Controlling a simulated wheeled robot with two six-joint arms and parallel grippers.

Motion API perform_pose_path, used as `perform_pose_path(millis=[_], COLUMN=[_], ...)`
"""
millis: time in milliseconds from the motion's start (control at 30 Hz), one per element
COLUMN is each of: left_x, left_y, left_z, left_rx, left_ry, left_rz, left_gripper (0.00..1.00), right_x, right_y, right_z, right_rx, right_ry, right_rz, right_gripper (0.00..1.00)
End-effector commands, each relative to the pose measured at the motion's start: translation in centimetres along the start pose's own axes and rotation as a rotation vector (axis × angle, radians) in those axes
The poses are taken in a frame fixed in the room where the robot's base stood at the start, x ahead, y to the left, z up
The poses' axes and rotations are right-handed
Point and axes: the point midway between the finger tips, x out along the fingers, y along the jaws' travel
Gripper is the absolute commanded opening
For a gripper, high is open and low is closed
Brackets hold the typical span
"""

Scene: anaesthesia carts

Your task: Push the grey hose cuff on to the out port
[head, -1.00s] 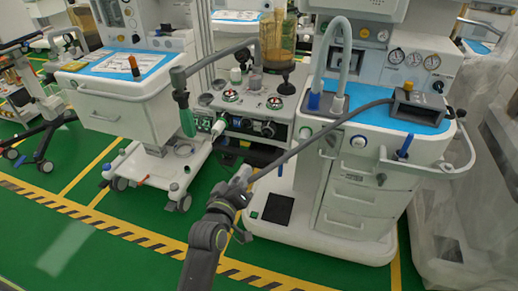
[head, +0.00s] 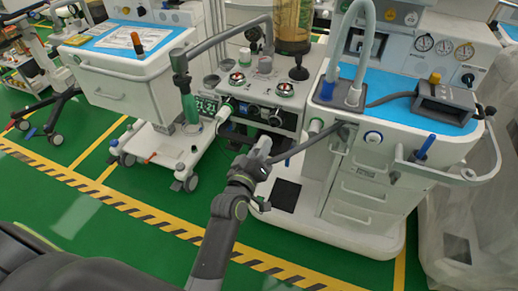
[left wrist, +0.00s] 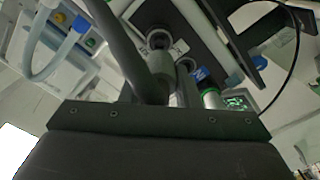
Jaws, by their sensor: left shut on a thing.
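In the head view my left gripper (head: 258,156) is shut on the end of the grey hose (head: 303,146), at the grey hose cuff, in front of the middle machine. The fingers hide much of the cuff. The hose runs right from it, past the drawer unit. In the left wrist view the hose (left wrist: 118,45) crosses from the upper left toward the jaws. A round fitting with a dark centre (left wrist: 158,38) shows beyond. A white, green-ringed fitting (head: 224,112) projects from the control panel, apart from the gripper; I cannot read which is the out port. My right gripper is not in view.
A grey box (head: 445,103) stands on the blue top. Green floor is free in front.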

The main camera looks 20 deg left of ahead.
Motion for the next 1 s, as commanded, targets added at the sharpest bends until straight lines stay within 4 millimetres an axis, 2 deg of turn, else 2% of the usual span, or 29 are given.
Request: perform_pose_path(millis=[300,500,1000], left_x=[3.2,4.5,4.9], left_y=[0.4,0.2,0.0], left_z=[-0.4,-0.3,-0.1], left_rx=[0.003,0.001,0.002], left_ry=[-0.002,-0.001,0.001], left_rz=[0.000,0.000,0.002], left_gripper=[0.07,0.07,0.07], right_x=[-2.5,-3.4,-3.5], right_y=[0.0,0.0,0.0], right_z=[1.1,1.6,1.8], right_rx=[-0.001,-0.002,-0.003], right_ry=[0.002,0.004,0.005], right_rz=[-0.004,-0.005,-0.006], right_gripper=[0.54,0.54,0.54])
